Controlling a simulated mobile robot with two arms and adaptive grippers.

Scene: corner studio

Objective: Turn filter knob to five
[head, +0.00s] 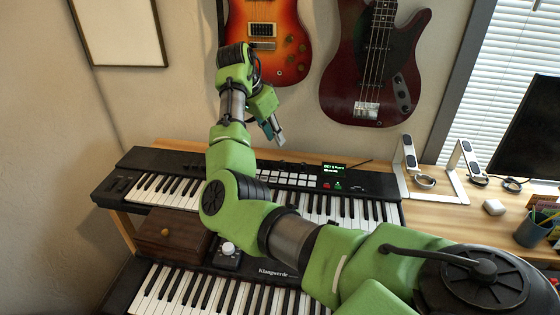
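A small black box (224,262) with a large pale round knob (228,248) on top sits on the lower keyboard, beside a wooden box. It looks like the filter knob, but its label and numbers are too small to read. My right arm comes in from the lower right and bends upward just behind the knob. My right gripper (275,134) points down above the back edge of the upper keyboard, apart from the knob. I see nothing in it, and its finger opening is too small to judge. My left gripper is not in view.
The upper keyboard (150,186) has pads and a lit display (333,170). The lower keyboard (178,290) lies in front. The wooden box (172,234) stands left of the knob. Two guitars (372,70) hang on the wall. The desk (430,205) at right holds stands and a cup (532,230).

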